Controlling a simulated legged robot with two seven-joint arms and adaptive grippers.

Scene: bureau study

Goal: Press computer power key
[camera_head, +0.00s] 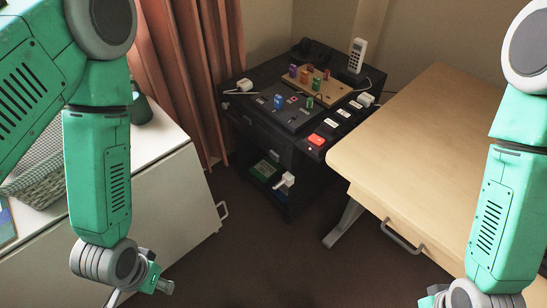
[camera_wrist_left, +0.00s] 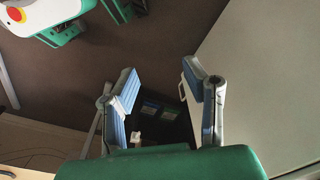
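A black cabinet (camera_head: 283,165) stands in the far corner, with a dark panel of keys and coloured blocks on top. A red key (camera_head: 317,140) sits at its front right edge, beside a row of white keys (camera_head: 342,113). I cannot tell which one is the computer power key. My left gripper (camera_head: 150,284) is low at the front left, well apart from the cabinet. In the left wrist view its two fingers are open and empty (camera_wrist_left: 163,92), with part of the dark cabinet beyond them. My right gripper (camera_head: 435,300) is mostly cut off at the bottom edge.
A wooden desk (camera_head: 440,130) with a metal drawer handle (camera_head: 400,238) stands right of the cabinet. A white cabinet (camera_head: 130,215) with a wicker basket (camera_head: 42,172) on it stands left. Dark floor lies clear between.

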